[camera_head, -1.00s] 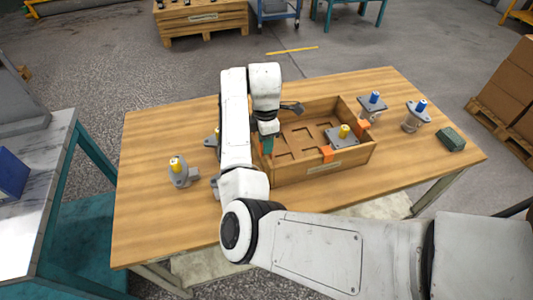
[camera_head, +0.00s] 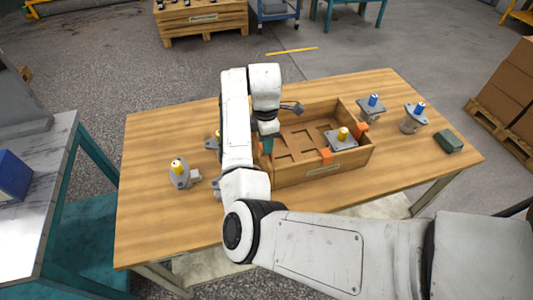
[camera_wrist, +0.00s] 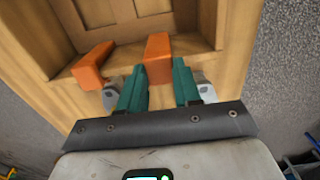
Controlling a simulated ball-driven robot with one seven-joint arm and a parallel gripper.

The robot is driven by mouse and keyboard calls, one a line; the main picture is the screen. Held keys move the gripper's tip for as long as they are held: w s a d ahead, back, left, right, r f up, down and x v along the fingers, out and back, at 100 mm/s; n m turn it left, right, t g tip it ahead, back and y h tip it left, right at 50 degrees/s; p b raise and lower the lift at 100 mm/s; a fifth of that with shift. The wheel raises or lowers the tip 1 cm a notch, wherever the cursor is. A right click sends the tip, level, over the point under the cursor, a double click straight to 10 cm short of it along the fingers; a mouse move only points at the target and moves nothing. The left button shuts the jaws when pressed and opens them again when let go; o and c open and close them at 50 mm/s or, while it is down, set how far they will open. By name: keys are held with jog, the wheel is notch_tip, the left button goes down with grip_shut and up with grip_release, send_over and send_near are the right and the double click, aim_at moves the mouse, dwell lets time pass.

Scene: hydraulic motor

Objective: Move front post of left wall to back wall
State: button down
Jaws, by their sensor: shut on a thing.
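The wooden box (camera_head: 318,172) stands on the table, with several orange posts on its walls. My gripper (camera_head: 267,146) is at the box's left wall, and the arm hides much of that area in the head view. In the wrist view my green fingers (camera_wrist: 160,88) are shut on an orange post (camera_wrist: 158,58) at the left wall. A second orange post (camera_wrist: 92,66) sits on the same wall, to the left in that view, apart from the fingers. The box's back wall (camera_head: 310,109) shows beyond the gripper.
Orange posts stand at the front wall (camera_head: 326,156) and right wall (camera_head: 361,127). A yellow-topped motor part (camera_head: 342,138) rests in the box. Another (camera_head: 181,173) stands left; blue-topped parts (camera_head: 371,107) (camera_head: 413,118) and a green block (camera_head: 450,142) are right.

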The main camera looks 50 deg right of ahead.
notch_tip(320, 180, up, 11)
jog(key=p, duration=1.1)
dwell(0.9)
jog(key=shift+r, duration=0.1)
